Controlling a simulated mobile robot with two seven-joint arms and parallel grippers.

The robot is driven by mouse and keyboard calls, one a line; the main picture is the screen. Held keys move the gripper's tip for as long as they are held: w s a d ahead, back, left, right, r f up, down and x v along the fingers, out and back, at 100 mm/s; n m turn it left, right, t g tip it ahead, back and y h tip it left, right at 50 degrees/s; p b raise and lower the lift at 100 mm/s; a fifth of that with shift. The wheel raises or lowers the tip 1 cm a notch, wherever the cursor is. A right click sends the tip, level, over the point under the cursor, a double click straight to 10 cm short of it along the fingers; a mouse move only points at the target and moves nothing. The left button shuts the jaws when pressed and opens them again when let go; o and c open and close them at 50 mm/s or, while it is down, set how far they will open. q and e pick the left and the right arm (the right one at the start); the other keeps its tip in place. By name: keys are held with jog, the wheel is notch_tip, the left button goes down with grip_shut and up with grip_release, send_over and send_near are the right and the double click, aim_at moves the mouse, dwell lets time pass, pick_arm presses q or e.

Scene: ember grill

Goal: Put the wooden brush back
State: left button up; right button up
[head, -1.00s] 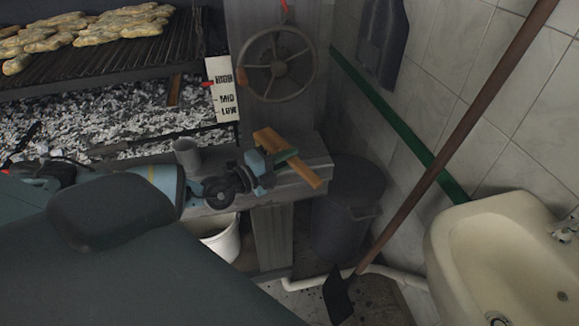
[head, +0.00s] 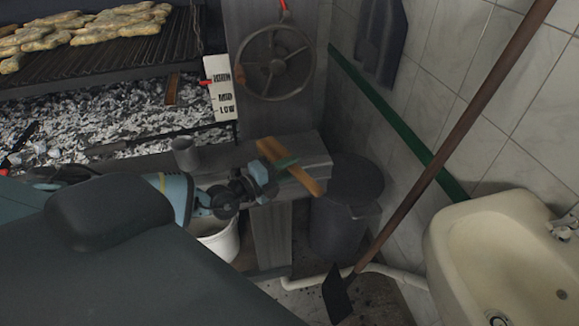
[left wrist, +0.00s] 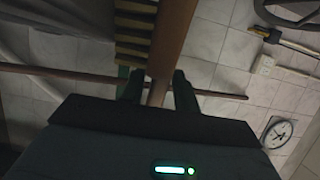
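The wooden brush (head: 306,181) is held at an angle in my left gripper (head: 285,162), near the end of the grey ledge beside the grill. In the left wrist view the gripper's two dark fingers (left wrist: 158,88) are on either side of the brown wood of the brush (left wrist: 172,40). Pale, bristle-like rows show to the left of that wood. The brush's lower end points down and right, over the dark bin area. My right gripper is not in view.
The grill with bread (head: 93,30) and coals (head: 90,110) is at the left. A fan-like round wheel (head: 273,63) hangs on the pillar. A dark bin (head: 345,215), a long-handled shovel (head: 400,215) and a white sink (head: 460,240) stand to the right. A white bucket (head: 220,243) sits below the ledge.

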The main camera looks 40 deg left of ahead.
pick_arm(q)
jog(key=shift+o, duration=0.7)
jog(key=shift+r, duration=0.2)
jog(key=b+v, duration=0.1)
jog(key=v, duration=1.1)
